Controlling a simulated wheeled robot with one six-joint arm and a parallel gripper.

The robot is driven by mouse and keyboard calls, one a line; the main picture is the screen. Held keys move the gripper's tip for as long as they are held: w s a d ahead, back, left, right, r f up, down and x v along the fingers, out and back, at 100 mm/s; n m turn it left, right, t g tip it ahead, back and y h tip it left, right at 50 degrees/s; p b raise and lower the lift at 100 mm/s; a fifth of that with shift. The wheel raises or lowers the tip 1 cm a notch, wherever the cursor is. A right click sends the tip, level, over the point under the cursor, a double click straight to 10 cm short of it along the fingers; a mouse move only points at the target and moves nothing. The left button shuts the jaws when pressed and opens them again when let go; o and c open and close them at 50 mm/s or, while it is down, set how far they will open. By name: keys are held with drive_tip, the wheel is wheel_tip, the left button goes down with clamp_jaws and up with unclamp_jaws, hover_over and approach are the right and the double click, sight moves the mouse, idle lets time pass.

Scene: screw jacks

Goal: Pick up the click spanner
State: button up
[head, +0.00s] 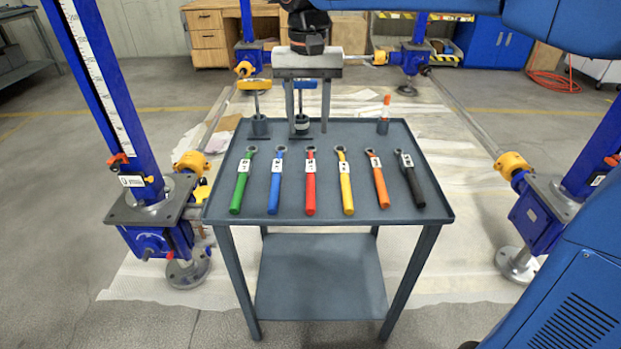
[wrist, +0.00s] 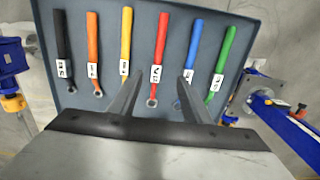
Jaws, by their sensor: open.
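Several ring-ended spanners lie in a row on the grey table, each with a white tag: green (head: 240,186), blue (head: 275,186), red (head: 310,186), yellow (head: 345,186), orange (head: 378,186) and black (head: 411,182). I cannot tell which one is the click spanner; the tag markings are too small to read. My gripper (head: 308,132) is open and empty above the table's back part, pointing down. In the wrist view, the red spanner (wrist: 161,50) shows between the fingertips of my gripper (wrist: 157,79), its ring nearest me. I see no contact with any spanner.
At the table's (head: 330,220) back edge stand a yellow-topped tool in a dark cup (head: 260,126), a blue-topped tool (head: 303,85) close to my fingers, and an orange-tipped upright item (head: 384,115). Blue jack columns (head: 105,100) flank the table. The table's front strip is clear.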

hover_over(310, 174)
drive_tip(key=f, duration=0.9)
drive_tip(key=shift+s+a, duration=0.15)
drive_tip(key=shift+s, duration=0.05)
drive_tip(key=shift+w+d+f, duration=0.1)
drive_tip(key=shift+f, duration=1.25)
drive_tip(key=shift+w+d+f, duration=0.1)
drive_tip(key=shift+f, duration=1.25)
drive_tip(key=shift+c, duration=0.4)
clamp_jaws()
